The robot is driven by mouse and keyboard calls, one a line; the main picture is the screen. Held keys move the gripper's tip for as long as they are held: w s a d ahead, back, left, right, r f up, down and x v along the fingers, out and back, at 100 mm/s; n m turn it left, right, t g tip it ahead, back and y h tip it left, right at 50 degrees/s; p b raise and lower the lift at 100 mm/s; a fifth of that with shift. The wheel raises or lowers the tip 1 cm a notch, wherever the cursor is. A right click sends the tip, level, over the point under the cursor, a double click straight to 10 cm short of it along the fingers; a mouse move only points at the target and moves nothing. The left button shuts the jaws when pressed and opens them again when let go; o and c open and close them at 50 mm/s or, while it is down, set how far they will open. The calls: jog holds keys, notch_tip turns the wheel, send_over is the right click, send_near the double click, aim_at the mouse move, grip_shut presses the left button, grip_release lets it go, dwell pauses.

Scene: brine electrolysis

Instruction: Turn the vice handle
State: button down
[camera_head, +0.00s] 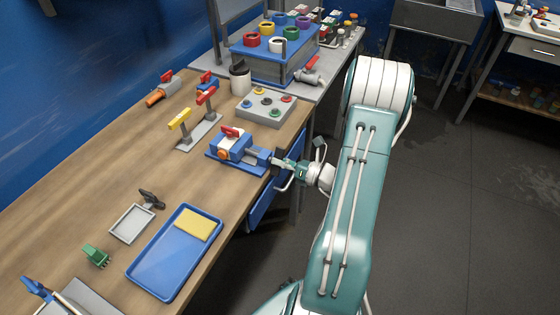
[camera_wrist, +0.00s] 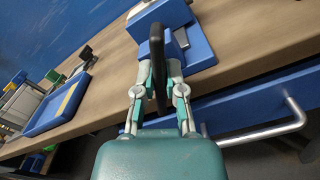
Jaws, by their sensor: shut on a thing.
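The blue vice (camera_head: 238,147) stands on the wooden workbench near its right edge, with a red part on top. Its end points toward my gripper (camera_head: 280,163), which reaches in from the right at the bench edge. In the wrist view the vice (camera_wrist: 166,20) is at the top. A dark upright vice handle (camera_wrist: 158,68) stands between the two fingers of my gripper (camera_wrist: 160,85), and they are shut on it. In the head view the handle is small and partly hidden by the gripper.
A blue tray (camera_head: 150,262) with a yellow sponge (camera_head: 195,224) lies on the workbench (camera_head: 85,190). A grey button box (camera_head: 243,108) and a lever stand (camera_head: 190,139) are behind the vice. A drawer with a metal handle (camera_wrist: 270,133) sits below the bench edge.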

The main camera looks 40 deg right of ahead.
jog(key=n, duration=0.4)
jog(key=shift+n, duration=0.4)
jog(key=n, duration=0.5)
jog(key=shift+a, duration=0.15)
jog(key=n, duration=0.5)
jog(key=shift+a+f+n, duration=0.1)
jog(key=shift+f+n, duration=0.05)
jog(key=shift+n, duration=0.25)
jog(key=shift+s+f+n, duration=0.1)
jog(key=shift+n, duration=2.2)
jog(key=c, duration=0.7)
grip_release()
